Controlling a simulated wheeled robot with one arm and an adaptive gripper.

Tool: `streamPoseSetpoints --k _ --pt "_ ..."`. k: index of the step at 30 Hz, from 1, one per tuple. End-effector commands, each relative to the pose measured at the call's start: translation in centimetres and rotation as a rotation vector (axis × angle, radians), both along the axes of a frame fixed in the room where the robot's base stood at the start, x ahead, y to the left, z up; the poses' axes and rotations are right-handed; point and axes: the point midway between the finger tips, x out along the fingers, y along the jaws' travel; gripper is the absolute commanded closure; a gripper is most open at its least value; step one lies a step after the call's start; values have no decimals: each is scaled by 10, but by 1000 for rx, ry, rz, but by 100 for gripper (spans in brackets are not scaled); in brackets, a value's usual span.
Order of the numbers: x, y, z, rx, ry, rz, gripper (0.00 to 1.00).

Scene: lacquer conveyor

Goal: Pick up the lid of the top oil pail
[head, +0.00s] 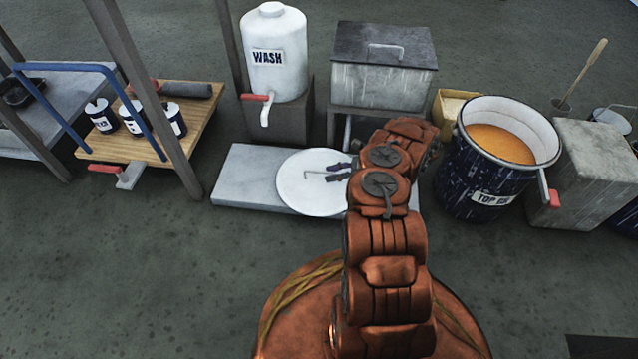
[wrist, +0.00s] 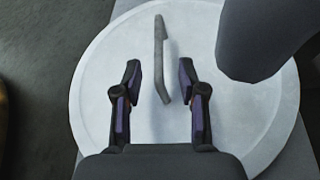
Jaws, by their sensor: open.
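The lid is a round white disc (head: 300,193) with a thin grey bar handle, lying flat on a low pale slab in the head view. The lid (wrist: 100,80) fills most of the wrist view, with its handle (wrist: 161,62) standing near the middle. My gripper (head: 338,173) is open over the lid. In the wrist view its two fingers (wrist: 160,82) stand on either side of the handle's near end, apart from it. The "TOP" oil pail (head: 490,197), dark blue speckled and filled with orange liquid, stands uncovered to the right. My arm hides the lid's right edge.
The low slab (head: 240,185) extends left of the lid. Behind are a white "WASH" tank (head: 275,60) with a red-handled tap and a grey lidded box (head: 380,75). A wooden rack with small pails (head: 150,150) stands left. The floor in front is clear.

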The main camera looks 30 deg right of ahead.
Motion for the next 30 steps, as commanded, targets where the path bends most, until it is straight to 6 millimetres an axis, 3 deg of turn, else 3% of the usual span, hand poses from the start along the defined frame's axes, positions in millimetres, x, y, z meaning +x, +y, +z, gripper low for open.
streamPoseSetpoints --k 8,19,30 --pt "1 1 -1 -2 0 -2 61" --pt "1 1 -1 -2 0 -2 99" --pt "1 1 0 -2 0 -3 100"
